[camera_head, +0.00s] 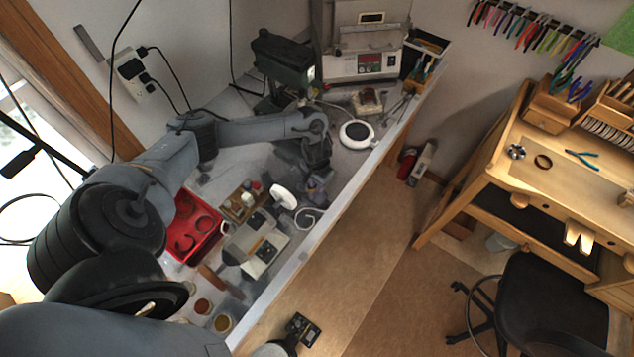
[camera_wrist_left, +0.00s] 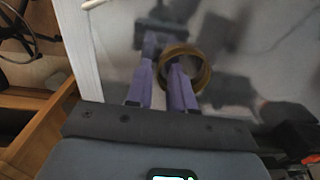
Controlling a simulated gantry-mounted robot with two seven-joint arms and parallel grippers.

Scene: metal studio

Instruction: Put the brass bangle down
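The brass bangle (camera_wrist_left: 205,72) shows in the left wrist view as a brass-coloured ring at the purple fingers of my left gripper (camera_wrist_left: 165,78). One finger passes through the ring and its near rim lies between the two fingers, which look closed on it. A grey metal surface lies beyond the bangle. In the head view my left gripper (camera_head: 318,186) is low over the grey bench (camera_head: 345,172), near its front edge. I cannot make out the bangle there. What looks like my right gripper (camera_head: 302,329) is at the bottom of the head view, its fingers unclear.
A red tray (camera_head: 190,248) with ring shapes, a grey-white device (camera_head: 258,243) and a white disc (camera_head: 283,196) stand left of my left gripper. A round white-rimmed pad (camera_head: 356,134) is behind it. A wooden workbench (camera_head: 540,185) with another ring (camera_head: 543,161) stands right.

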